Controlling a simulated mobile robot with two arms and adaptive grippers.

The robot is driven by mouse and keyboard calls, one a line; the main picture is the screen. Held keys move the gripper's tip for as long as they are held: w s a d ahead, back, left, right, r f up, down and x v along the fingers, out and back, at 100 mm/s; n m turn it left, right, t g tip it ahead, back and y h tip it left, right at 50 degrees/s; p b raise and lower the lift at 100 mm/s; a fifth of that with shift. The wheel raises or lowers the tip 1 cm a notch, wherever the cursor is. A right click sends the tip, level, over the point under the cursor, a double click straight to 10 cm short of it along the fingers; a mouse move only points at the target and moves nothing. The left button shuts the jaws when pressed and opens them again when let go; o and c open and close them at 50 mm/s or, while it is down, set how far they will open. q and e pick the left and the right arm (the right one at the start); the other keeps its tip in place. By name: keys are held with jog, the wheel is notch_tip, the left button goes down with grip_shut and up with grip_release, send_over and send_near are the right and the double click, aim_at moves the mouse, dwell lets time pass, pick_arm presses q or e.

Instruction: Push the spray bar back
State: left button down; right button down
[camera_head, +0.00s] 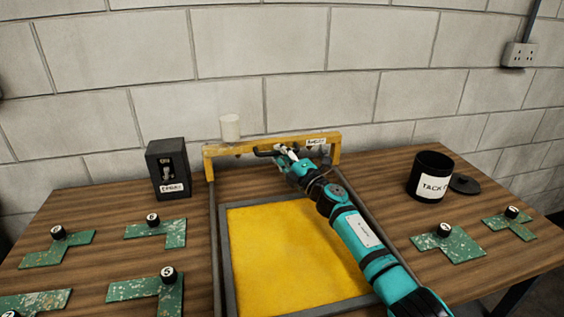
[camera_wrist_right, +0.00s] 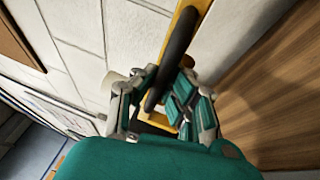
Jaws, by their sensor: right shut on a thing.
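The yellow spray bar (camera_head: 235,148) spans the far end of two dark rails at the back of the table. A white cup-like container (camera_head: 230,127) stands on its left part, and a small label is on its right part. My right gripper (camera_head: 287,154) is at the bar's middle, shut on the dark handle. In the right wrist view, the black curved handle (camera_wrist_right: 178,55) passes between the fingers of my right gripper (camera_wrist_right: 163,100), with the yellow bar (camera_wrist_right: 185,18) behind it. My left gripper is not in view.
A yellow panel in a grey frame (camera_head: 226,240) lies between the rails. A black switch box (camera_head: 168,167) stands left. A black "TACK" pot (camera_head: 430,172) and its lid (camera_head: 465,184) stand right. Several green numbered plates, such as one at right (camera_head: 450,243), lie on both sides. A block wall is close behind.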

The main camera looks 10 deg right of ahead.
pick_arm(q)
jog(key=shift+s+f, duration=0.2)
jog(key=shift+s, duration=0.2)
pick_arm(e)
jog(key=shift+w, duration=0.5)
